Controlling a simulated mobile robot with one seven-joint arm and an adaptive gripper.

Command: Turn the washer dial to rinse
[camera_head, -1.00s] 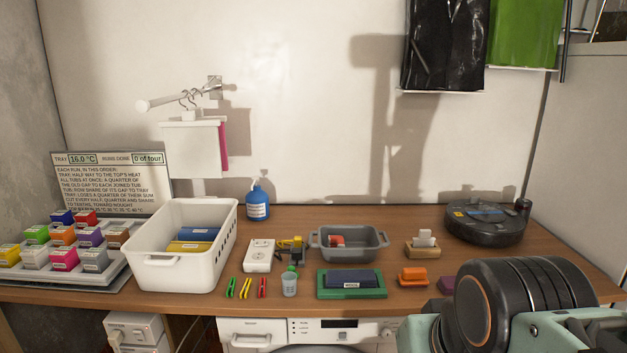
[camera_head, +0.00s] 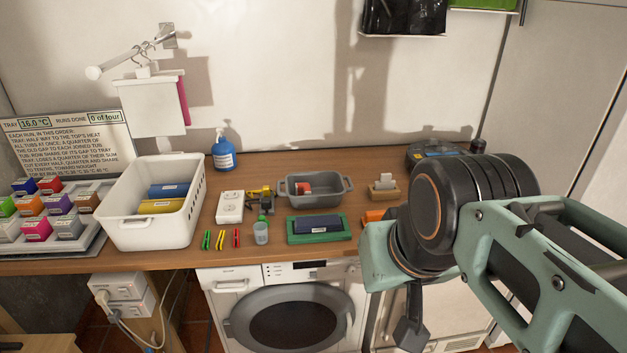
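The white washer (camera_head: 234,283) stands under the wooden worktop, with its round grey door (camera_head: 293,323) facing me. Its control panel (camera_head: 300,271) runs along the top, with a dark display near the middle. The dial cannot be made out; my arm covers the panel's right end. My teal and black arm comes in from the right in front of the washer. A dark piece at its lower end, seemingly part of my gripper (camera_head: 408,328), hangs to the right of the washer door. Its fingers cannot be made out.
The worktop (camera_head: 270,163) holds a white basket (camera_head: 150,232), a grey tub (camera_head: 315,202), a blue bottle (camera_head: 223,154), a green tray (camera_head: 318,240) and small items near its front edge. White boxes with a cable (camera_head: 120,288) sit below left.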

